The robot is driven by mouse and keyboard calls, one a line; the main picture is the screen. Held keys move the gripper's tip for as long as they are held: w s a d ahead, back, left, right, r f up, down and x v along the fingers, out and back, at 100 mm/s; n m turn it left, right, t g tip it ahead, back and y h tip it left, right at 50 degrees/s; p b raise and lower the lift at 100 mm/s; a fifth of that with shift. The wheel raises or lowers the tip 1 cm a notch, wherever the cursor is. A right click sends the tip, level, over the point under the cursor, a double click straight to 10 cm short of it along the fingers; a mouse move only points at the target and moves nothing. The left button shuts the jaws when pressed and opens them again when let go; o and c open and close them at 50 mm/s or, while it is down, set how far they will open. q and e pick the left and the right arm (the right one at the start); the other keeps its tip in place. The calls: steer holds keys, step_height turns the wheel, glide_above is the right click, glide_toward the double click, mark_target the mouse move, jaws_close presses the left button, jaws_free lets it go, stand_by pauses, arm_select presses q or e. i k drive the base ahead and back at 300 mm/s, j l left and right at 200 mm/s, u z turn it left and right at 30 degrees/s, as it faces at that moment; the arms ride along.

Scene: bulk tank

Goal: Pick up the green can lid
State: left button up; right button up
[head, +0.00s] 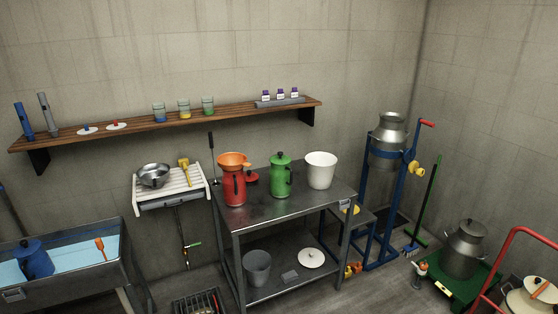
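The green can (281,182) stands upright on the metal table (232,218), between a red can and a white bucket. The green can lid (280,159), with a small knob on top, sits on the can's mouth. Neither of my grippers is in the head view.
The red can (234,190) holds an orange funnel (234,159), with a red lid (251,177) just behind it. The white bucket (321,171) stands to the right of the green can. A wooden shelf (230,116) with jars hangs on the wall above. The table's front right is clear.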

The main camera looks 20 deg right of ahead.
mark_target(280, 159)
steer(key=i+l, duration=0.25)
steer(key=i+l+u, duration=0.15)
steer(key=l, duration=0.3)
steer(key=i+l, duration=0.35)
steer(key=i+l+u, duration=0.1)
steer(key=i+l, duration=0.15)
steer(key=l, duration=0.15)
steer(key=i+l, duration=0.2)
steer(key=l, duration=0.2)
steer(key=i+l+u, duration=0.15)
steer(key=l, duration=0.25)
steer(key=i+l, duration=0.3)
steer(key=l+u, duration=0.05)
steer(key=l, duration=0.05)
